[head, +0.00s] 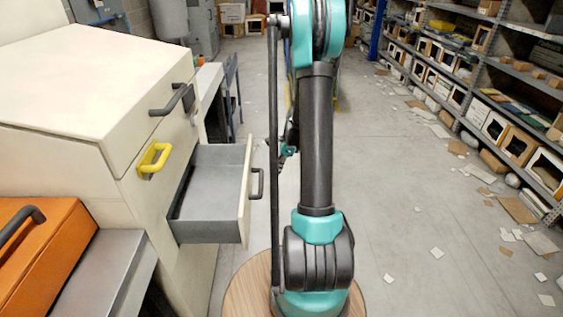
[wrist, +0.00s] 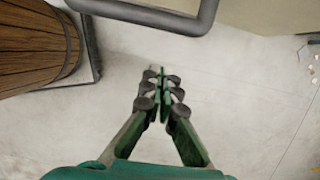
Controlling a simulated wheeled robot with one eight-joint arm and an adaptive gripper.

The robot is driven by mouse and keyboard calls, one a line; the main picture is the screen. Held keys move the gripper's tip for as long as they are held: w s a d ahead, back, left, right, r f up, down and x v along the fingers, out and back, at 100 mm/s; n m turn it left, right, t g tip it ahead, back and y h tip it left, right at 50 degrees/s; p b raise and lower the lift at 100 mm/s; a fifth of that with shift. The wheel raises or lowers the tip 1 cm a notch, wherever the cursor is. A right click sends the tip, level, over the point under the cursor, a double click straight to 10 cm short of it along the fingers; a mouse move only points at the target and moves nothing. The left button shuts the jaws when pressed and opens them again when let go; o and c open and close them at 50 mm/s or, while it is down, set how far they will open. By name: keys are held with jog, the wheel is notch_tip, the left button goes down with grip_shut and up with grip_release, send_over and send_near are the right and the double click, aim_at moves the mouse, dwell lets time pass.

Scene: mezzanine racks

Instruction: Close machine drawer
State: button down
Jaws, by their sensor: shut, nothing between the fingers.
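The machine drawer (head: 212,190) is grey inside and stands pulled out from the cream machine cabinet (head: 75,85) on the left of the head view. Its cream front (head: 245,195) carries a dark bar handle (head: 258,183) facing right. In the wrist view a grey bar handle (wrist: 150,17) crosses the top edge, probably the drawer's. My gripper (wrist: 160,75) is shut and empty, with its fingertips below that handle in the picture and apart from it. In the head view my gripper is mostly hidden behind my arm.
A yellow handle (head: 153,158) and a dark handle (head: 172,100) project from the cabinet. An orange box (head: 40,255) is at lower left. A wooden barrel (wrist: 35,45) shows in the wrist view. Shelving (head: 480,90) lines the right; the floor between is mostly open, with scattered litter.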

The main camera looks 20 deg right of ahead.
jog(key=a, duration=0.2)
jog(key=w+a, duration=0.1)
jog(key=shift+a+f, duration=0.3)
jog(key=shift+a, duration=0.05)
jog(key=shift+w, duration=0.1)
jog(key=w+a, duration=0.3)
jog(key=a, duration=0.8)
jog(key=w+a, duration=0.4)
jog(key=a, duration=0.8)
jog(key=shift+w+a, duration=0.25)
jog(key=shift+w, duration=0.05)
jog(key=shift+a, duration=0.1)
